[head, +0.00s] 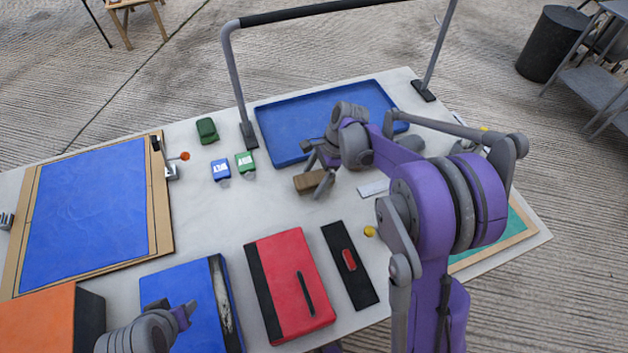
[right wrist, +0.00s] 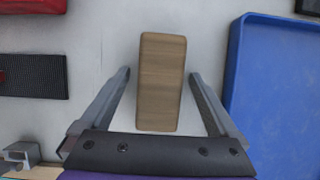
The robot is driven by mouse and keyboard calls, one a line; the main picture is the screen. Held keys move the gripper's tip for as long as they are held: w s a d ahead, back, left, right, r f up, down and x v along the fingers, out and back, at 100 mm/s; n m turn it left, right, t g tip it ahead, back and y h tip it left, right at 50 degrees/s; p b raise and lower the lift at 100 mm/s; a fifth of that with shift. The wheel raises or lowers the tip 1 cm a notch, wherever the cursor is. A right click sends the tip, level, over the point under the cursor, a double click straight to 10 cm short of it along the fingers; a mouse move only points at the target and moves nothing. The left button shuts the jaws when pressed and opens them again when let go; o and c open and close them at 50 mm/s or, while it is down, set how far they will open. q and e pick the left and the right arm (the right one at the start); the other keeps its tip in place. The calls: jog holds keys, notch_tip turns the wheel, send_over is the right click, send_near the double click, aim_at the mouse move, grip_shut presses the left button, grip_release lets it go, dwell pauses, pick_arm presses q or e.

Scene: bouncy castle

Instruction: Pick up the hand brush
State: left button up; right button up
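A brown, wood-grained block (head: 308,181) lies on the pale table in front of the blue tray. It seems to be the hand brush; no bristles show. In the right wrist view the block (right wrist: 160,85) lies lengthwise between the two fingers of my right gripper (right wrist: 159,76), with a gap on each side. My right gripper (head: 318,174) is open and over the block in the head view. My left gripper (head: 183,315) is at the lower left, over a blue case, partly seen; its fingers are not clear.
The blue tray (head: 330,110) lies behind the block, under a grey frame (head: 236,80). Small blue (head: 220,171) and green (head: 245,163) items stand to the left. A red case (head: 285,275) and a black strip (head: 338,240) lie nearer me.

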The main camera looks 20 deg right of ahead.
aim_at(314, 177)
jog(key=c, duration=1.4)
jog(key=shift+r, duration=0.1)
jog(key=shift+r+p, duration=0.3)
jog(key=shift+p, duration=0.1)
notch_tip(314, 177, up, 10)
jog(key=shift+f, duration=0.1)
